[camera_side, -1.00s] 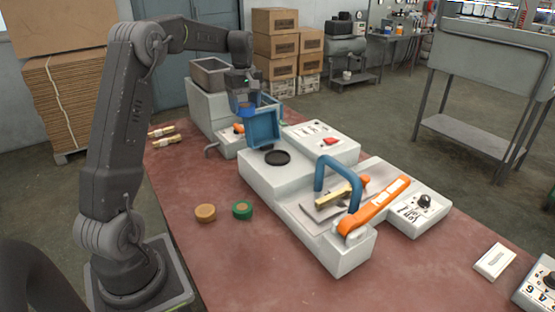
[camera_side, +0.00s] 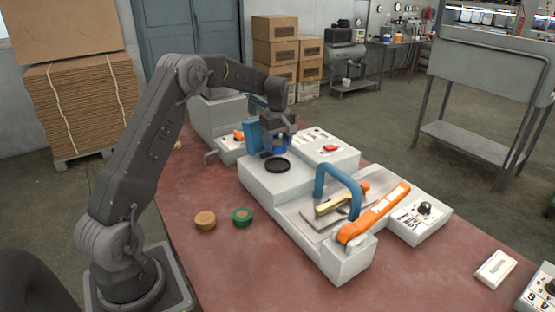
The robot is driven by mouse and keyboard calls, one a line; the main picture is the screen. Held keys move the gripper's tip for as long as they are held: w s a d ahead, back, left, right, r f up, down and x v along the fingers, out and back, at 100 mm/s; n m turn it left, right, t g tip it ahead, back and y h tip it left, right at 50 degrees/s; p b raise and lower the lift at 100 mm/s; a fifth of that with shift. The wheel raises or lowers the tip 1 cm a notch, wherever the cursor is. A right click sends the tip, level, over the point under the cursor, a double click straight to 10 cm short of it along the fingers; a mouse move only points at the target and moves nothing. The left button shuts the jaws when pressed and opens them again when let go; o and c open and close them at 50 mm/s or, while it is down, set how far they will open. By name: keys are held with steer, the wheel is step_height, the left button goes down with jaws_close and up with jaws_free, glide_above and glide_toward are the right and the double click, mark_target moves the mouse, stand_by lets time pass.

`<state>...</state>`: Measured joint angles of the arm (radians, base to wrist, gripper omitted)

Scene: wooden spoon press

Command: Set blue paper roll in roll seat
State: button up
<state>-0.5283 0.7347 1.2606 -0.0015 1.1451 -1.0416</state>
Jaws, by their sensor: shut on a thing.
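My gripper (camera_side: 278,140) is shut on the blue paper roll (camera_side: 279,148), of which only a small part shows below the fingers. It holds the roll upright just above the roll seat (camera_side: 277,166), a dark round recess in the top of the white press. The roll appears a little toward the far side of the seat in the picture. I cannot tell whether it touches the seat's rim. The blue lid (camera_side: 253,139) stands raised behind the seat, partly hidden by my gripper.
A brown roll (camera_side: 205,220) and a green roll (camera_side: 242,215) lie on the red table at the front left. The blue arch handle (camera_side: 338,180) and orange lever (camera_side: 374,213) stand on the press to the right. A grey hopper box is behind my arm.

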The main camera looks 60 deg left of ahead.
mark_target(277, 166)
steer(key=shift+f, duration=2.8)
steer(key=o, duration=0.9)
steer(key=shift+f, duration=0.15)
